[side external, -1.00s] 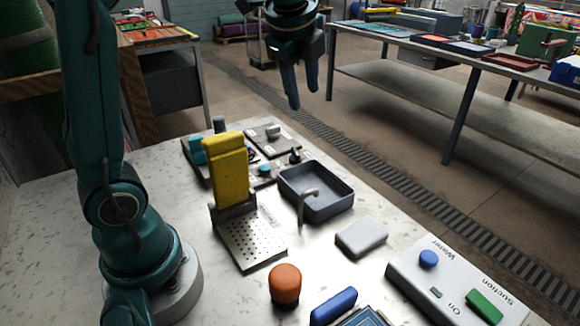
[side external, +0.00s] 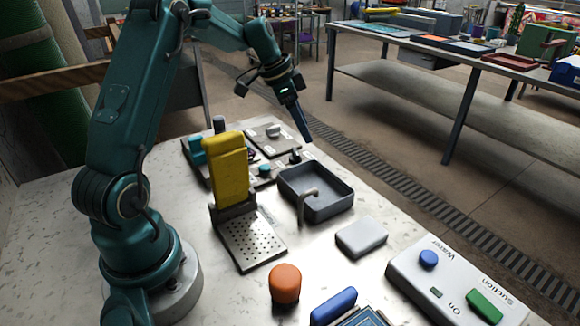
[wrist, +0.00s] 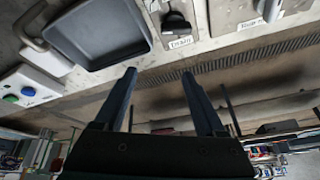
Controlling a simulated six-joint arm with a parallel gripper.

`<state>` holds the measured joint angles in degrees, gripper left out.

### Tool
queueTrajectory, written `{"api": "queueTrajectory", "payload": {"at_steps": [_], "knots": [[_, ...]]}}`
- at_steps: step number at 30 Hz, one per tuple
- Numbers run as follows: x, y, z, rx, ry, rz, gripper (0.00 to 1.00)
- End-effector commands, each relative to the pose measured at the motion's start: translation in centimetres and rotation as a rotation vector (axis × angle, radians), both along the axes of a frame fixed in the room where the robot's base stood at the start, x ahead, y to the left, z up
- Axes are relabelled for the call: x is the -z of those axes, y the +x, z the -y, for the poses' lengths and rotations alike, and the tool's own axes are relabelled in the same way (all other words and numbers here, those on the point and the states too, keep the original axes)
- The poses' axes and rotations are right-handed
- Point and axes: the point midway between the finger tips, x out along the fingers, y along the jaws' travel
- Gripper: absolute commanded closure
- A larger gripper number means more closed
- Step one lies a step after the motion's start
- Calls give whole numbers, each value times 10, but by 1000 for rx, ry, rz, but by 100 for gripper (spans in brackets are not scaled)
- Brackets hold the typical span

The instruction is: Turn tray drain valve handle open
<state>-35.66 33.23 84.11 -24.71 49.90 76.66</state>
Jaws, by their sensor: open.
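The dark grey tray (side external: 328,192) sits on the work table, with a bent pale spout at its front edge. It also shows at the upper left of the wrist view (wrist: 108,38). A small black valve handle (side external: 295,157) stands just behind the tray. In the wrist view this black handle (wrist: 176,22) is above a white label that seems to read "DRAIN" (wrist: 180,43). My gripper (side external: 306,139) is above and near the handle in the side view, its fingers pointing down. In the wrist view my gripper (wrist: 159,73) is open, with nothing between its fingers.
A yellow upright block (side external: 226,170) on a perforated plate stands left of the tray. A panel with a grey knob (side external: 273,131) is behind the handle. A white block (side external: 361,237) and the water and suction panel (side external: 455,280) are at front right.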

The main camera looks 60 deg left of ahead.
Motion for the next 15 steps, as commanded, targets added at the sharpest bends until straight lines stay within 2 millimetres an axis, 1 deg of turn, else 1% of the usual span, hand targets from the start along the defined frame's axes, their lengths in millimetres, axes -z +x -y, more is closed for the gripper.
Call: {"api": "queueTrajectory", "payload": {"at_steps": [1, 3, 6, 8, 15], "knots": [[14, -7, -16, -61, -36, -19, 28], [24, -14, -28, -105, -59, -37, 28], [32, -20, -37, -130, -68, -50, 28], [35, -20, -37, -133, -69, -50, 28], [63, -9, -33, -129, -67, -52, 28]]}}
